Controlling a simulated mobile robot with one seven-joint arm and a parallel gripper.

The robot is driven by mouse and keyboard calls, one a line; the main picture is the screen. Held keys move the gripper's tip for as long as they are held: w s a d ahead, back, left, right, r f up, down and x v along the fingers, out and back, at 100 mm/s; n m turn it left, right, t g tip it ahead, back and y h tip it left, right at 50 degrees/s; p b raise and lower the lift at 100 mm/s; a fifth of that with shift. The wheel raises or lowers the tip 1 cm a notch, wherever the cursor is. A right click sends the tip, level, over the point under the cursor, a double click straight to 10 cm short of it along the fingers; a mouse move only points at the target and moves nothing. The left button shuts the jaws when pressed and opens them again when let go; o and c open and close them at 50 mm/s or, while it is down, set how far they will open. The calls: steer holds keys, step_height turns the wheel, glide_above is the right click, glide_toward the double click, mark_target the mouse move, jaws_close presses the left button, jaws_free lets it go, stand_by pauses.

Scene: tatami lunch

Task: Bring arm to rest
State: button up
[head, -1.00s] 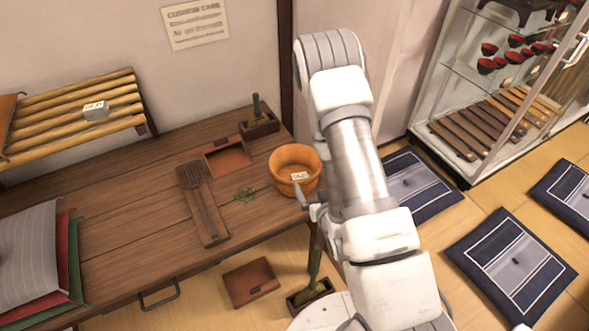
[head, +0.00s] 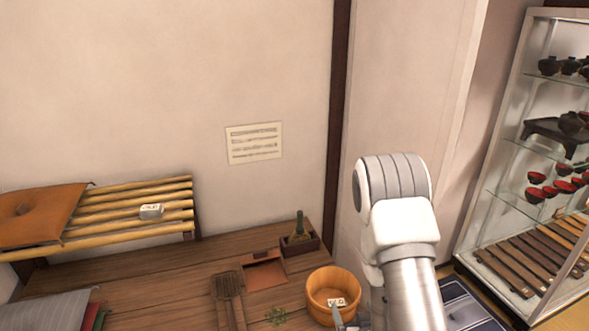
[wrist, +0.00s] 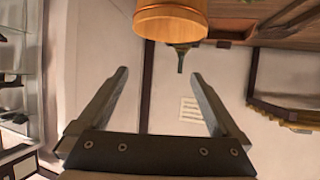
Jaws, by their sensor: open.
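My arm (head: 408,260) stands raised at the right of the wooden table in the head view. My gripper (wrist: 160,75) is open and empty in the wrist view, its two dark fingers spread apart. In the head view only a small part of the gripper shows at the lower edge, beside the wooden bucket (head: 333,290). The bucket stands on the table (head: 180,285) with a small white tag inside. In the wrist view the bucket (wrist: 170,20) appears at the top, beyond the fingertips and apart from them.
A brush (head: 228,300), a shallow tray (head: 264,272) and a planter box (head: 300,243) sit on the table near the bucket. A slatted bamboo rack (head: 130,213) hangs at left. A glass cabinet (head: 505,190) stands at right. A notice (head: 254,143) is on the wall.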

step_height(320, 180, up, 18)
steer(key=s+g, duration=0.1)
steer(key=g, duration=0.3)
steer(key=s+r+g, duration=0.1)
steer(key=s+r, duration=0.5)
steer(key=s, duration=0.4)
steer(key=s+a+r+g, duration=0.1)
steer(key=s+r+g, duration=0.1)
steer(key=s+r, duration=0.3)
steer(key=s, duration=0.4)
steer(key=shift+s+r, duration=0.35)
